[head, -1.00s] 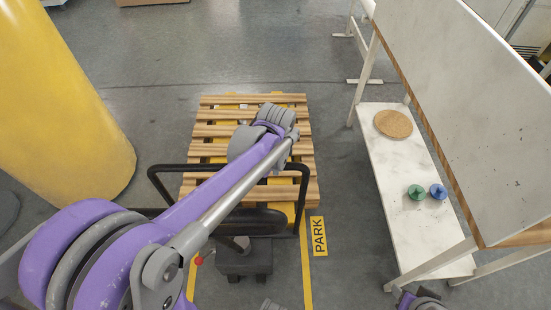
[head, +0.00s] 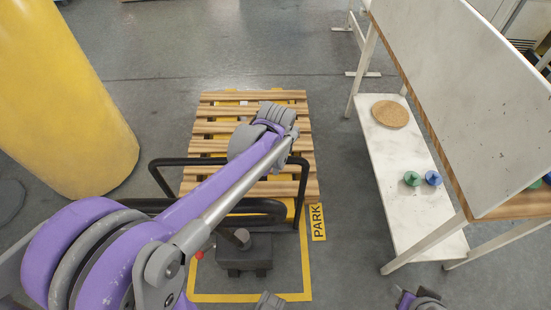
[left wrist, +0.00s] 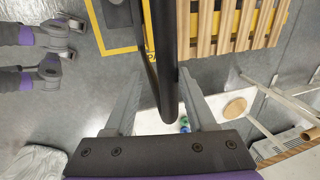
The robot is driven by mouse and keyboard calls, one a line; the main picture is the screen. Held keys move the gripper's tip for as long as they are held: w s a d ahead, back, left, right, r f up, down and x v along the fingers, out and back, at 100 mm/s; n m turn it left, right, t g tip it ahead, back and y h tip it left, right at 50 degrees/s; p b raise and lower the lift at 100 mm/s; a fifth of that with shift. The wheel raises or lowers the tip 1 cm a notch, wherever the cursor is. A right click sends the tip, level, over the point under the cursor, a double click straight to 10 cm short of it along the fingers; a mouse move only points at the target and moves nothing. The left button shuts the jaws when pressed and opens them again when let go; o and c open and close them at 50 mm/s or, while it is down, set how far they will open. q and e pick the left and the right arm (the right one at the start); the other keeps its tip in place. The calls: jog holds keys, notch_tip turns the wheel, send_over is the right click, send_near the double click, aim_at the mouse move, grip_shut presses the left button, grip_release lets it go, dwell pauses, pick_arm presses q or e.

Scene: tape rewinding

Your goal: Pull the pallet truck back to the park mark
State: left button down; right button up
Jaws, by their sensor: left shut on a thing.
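The pallet truck has a black handle frame (head: 163,162) and a dark wheeled rear body (head: 243,254). It carries a slatted wooden pallet (head: 210,113). The yellow park outline (head: 308,270), with a PARK label (head: 317,222) at its right, lies on the floor around the rear body. The pallet covers the outline's far part. My left gripper (left wrist: 160,112) has its fingers on either side of the black handle bar (left wrist: 167,100) and is shut on it. In the head view my left arm hides that gripper. My right gripper is not in view.
A white bench (head: 470,90) with a low shelf (head: 395,155) stands on the right. A yellow column (head: 70,100) stands at left. Floor beyond the pallet is clear.

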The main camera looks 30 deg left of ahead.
pick_arm(q)
jog(key=shift+s+d+f, duration=0.15)
jog(key=shift+s+d, duration=0.25)
jog(key=shift+s, duration=0.1)
jog(key=c, duration=0.6)
grip_release()
jog(key=shift+s+d, duration=0.1)
jog(key=shift+s, duration=0.15)
jog(key=shift+r, duration=0.25)
jog(key=p+v, duration=0.1)
jog(key=v, duration=0.9)
jog(key=shift+w+r, duration=0.1)
jog(key=shift+r, duration=0.3)
